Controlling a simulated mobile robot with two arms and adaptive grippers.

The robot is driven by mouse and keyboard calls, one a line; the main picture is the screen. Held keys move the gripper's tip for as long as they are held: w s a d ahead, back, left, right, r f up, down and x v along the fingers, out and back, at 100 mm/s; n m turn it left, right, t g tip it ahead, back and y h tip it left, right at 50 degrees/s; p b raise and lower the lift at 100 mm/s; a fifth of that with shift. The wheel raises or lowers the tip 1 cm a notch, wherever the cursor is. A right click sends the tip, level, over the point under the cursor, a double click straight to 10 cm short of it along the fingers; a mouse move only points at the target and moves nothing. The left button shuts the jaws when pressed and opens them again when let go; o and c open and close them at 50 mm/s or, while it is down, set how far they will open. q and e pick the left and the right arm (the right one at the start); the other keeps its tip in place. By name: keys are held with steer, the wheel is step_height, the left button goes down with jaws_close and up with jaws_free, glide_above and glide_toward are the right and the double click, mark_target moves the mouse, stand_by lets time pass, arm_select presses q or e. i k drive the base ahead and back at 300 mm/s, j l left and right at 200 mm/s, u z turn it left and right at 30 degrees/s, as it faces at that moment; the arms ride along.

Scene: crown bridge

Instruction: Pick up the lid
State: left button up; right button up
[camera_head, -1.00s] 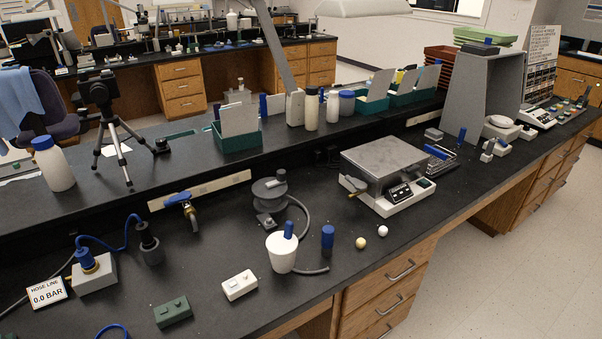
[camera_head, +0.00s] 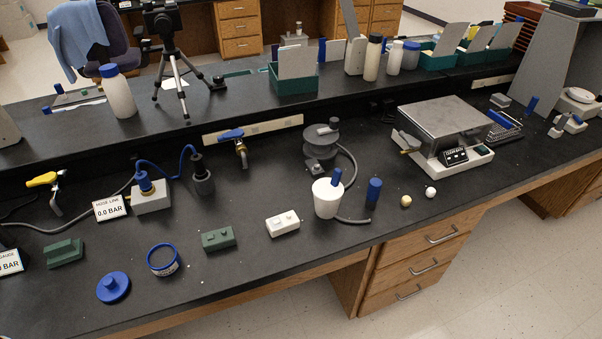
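A round blue lid (camera_head: 113,287) with a raised knob lies on the black bench top near its front edge, at the lower left. Beside it, to the right and slightly farther back, stands a small round blue tub (camera_head: 163,261) with an open top and a pale label band. The lid and the tub are apart. Neither of my grippers shows in this view.
A green block (camera_head: 65,253) lies behind and left of the lid, and another green block (camera_head: 218,239) lies right of the tub. A white block (camera_head: 283,224) and a white cup (camera_head: 327,199) stand farther right. Hoses and a gauge box (camera_head: 152,198) are behind.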

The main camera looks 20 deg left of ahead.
mark_target(113, 286)
steer(key=u, duration=1.55)
